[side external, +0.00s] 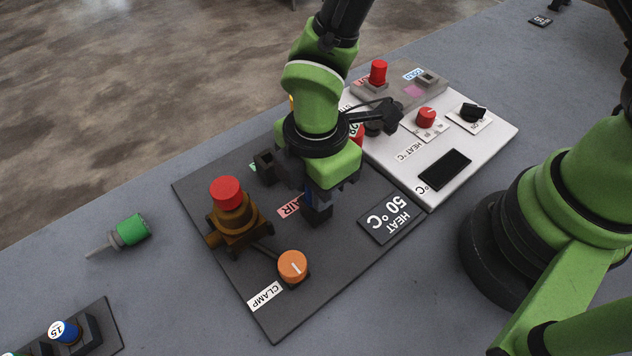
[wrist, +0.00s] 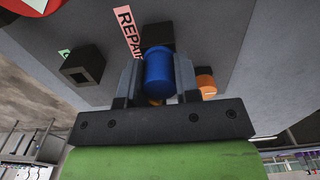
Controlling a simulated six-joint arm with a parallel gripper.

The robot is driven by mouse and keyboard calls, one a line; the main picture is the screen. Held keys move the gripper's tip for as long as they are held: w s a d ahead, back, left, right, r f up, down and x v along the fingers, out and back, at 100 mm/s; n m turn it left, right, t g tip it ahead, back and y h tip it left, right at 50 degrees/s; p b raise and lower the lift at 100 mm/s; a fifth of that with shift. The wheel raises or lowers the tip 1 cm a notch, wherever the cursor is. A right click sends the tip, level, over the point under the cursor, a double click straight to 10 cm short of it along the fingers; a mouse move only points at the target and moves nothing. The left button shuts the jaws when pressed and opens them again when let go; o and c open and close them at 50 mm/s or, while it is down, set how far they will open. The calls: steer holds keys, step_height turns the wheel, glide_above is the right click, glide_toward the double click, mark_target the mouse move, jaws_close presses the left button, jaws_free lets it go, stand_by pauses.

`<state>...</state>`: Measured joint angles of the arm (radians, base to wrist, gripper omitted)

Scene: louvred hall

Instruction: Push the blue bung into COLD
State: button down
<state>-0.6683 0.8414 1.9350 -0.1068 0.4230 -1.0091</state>
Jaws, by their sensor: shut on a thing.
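My gripper (side external: 312,188) is shut on the blue bung (wrist: 158,74), which sits between the two fingers in the wrist view. In the side view only a sliver of blue shows, at the black REPAIR socket (side external: 317,213) on the dark panel. The REPAIR socket also shows just beyond the bung in the wrist view (wrist: 157,36). I cannot tell whether the bung is still seated in it. The COLD label (side external: 412,74) is on the grey block at the back of the white panel, and its socket (side external: 428,77) looks empty.
A brass valve with a red cap (side external: 228,195) and an orange CLAMP knob (side external: 292,266) stand near my gripper. A black socket (wrist: 82,68) is empty.

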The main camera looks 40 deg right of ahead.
steer(key=shift+r, duration=0.15)
steer(key=shift+r, duration=4.65)
steer(key=w+d+m, duration=0.4)
steer(key=w+d, duration=0.3)
steer(key=d, duration=0.2)
steer(key=m, duration=0.8)
glide_above(425, 87)
steer(key=d, duration=0.2)
steer(key=shift+w+a+f, duration=0.1)
steer(key=shift+w+f, duration=0.05)
steer(key=shift+f, duration=1.15)
steer(key=shift+w+f, duration=0.15)
steer(key=shift+f, duration=1.2)
steer(key=shift+w+a+f, duration=0.1)
steer(key=shift+w+f, duration=0.05)
steer(key=shift+f, duration=1.15)
